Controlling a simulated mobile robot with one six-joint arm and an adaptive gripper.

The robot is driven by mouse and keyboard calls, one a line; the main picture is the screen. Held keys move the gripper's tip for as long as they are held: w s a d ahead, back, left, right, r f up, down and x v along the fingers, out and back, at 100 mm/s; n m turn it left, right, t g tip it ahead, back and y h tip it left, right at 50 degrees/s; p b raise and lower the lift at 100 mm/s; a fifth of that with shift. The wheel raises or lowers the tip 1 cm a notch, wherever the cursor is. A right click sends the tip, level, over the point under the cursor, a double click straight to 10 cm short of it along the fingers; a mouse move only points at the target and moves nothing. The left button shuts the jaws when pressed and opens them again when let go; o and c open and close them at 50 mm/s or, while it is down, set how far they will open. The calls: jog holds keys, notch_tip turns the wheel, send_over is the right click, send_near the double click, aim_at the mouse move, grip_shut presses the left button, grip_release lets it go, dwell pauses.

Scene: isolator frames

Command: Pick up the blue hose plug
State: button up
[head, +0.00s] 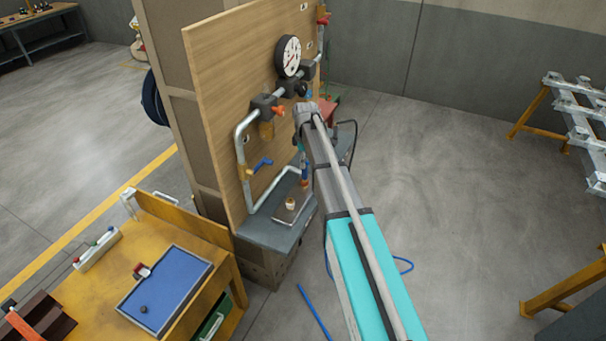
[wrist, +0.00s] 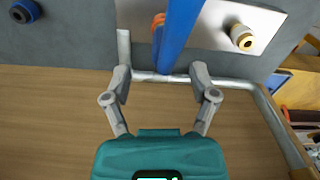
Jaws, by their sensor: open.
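The wrist view shows a long bright blue piece (wrist: 180,32) running in from the top edge and narrowing downward; it looks like the blue hose plug or its hose. An orange ring (wrist: 158,20) and a darker blue part show at its left side. My gripper (wrist: 164,74) is open, with one finger on each side of the blue piece's lower end; I cannot tell whether either touches it. In the head view an upright blue piece (head: 305,170) shows below my wrist, partly hidden by my arm.
A cream fitting (wrist: 242,37) rests on a metal plate (wrist: 215,22); a blue ring-shaped fitting (wrist: 25,11) lies apart at left. Metal pipe (wrist: 262,95) runs close by along the wooden board (head: 220,90). A gauge (head: 288,56) and blue valve handle (head: 262,163) are on the board.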

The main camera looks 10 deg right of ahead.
aim_at(305, 171)
jog(key=shift+a+f+b, duration=0.1)
jog(key=shift+f+b, duration=2.55)
jog(key=shift+s, duration=0.1)
grip_shut()
